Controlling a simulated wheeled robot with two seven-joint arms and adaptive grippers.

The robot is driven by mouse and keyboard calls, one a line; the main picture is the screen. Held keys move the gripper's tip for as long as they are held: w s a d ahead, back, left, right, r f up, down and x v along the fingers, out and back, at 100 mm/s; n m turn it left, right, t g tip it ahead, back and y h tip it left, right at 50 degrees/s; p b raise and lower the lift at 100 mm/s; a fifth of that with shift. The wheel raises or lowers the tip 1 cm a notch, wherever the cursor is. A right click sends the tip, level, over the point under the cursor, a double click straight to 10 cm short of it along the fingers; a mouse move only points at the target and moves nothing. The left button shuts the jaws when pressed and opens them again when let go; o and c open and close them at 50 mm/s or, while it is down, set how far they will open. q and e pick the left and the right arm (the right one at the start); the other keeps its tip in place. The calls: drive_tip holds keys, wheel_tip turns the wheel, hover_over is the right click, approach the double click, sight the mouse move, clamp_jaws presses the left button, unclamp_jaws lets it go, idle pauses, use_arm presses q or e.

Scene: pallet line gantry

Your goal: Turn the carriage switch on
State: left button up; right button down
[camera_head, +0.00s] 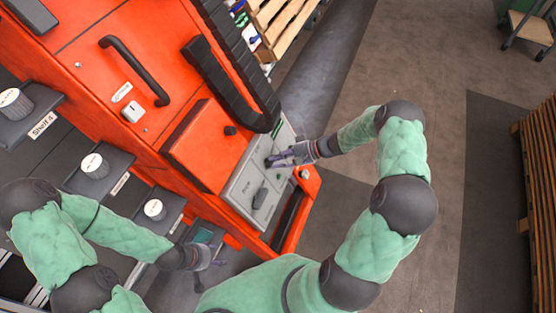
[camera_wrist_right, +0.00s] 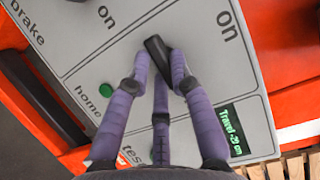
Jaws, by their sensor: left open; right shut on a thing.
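The grey control panel (camera_head: 240,192) sits on the orange machine. My right gripper (camera_head: 283,158) is at the panel's upper part, its purple fingers shut around a black switch knob (camera_wrist_right: 157,46). The knob points up-left in the right wrist view, with an "on" label to its right; its own name label is not visible. Another black knob (camera_head: 260,198) sits lower on the panel, in the section marked "brake". My left gripper (camera_head: 213,258) is open and empty, below the machine's front shelves.
A green "home" button (camera_wrist_right: 106,90) is on the panel. The orange machine has a black handle (camera_head: 135,70) and a black cable chain (camera_head: 235,70). Dark shelves with pots (camera_head: 95,166) stand at left.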

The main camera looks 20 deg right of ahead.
drive_tip(key=shift+f+m, duration=0.1)
drive_tip(key=shift+m, duration=0.2)
drive_tip(key=m+t+y, duration=0.1)
drive_tip(key=m, duration=0.2)
drive_tip(key=shift+s+f+m, duration=0.1)
drive_tip(key=shift+s+m, duration=0.05)
drive_tip(key=shift+m, duration=0.25)
drive_tip(key=m+t, duration=0.1)
drive_tip(key=m, duration=0.1)
drive_tip(key=m+t, duration=0.1)
drive_tip(key=m, duration=0.2)
drive_tip(key=shift+s+a+y+p, duration=0.15)
drive_tip(key=shift+y+p, duration=0.15)
drive_tip(key=shift+p, duration=0.05)
drive_tip(key=shift+s+a+m+t+h+p, duration=0.1)
drive_tip(key=shift+m+t+h+p, duration=0.45)
drive_tip(key=shift+m, duration=1.3)
drive_tip(key=shift+s+a+m+t+h+p, duration=0.15)
drive_tip(key=shift+m+t+p, duration=0.6)
drive_tip(key=shift+m, duration=1.15)
drive_tip(key=shift+a+m+t+h+p, duration=0.1)
drive_tip(key=shift+m+t+h+p, duration=0.6)
drive_tip(key=shift+m, duration=1.15)
drive_tip(key=shift+t, duration=0.3)
drive_tip(key=c, duration=1.1)
unclamp_jaws()
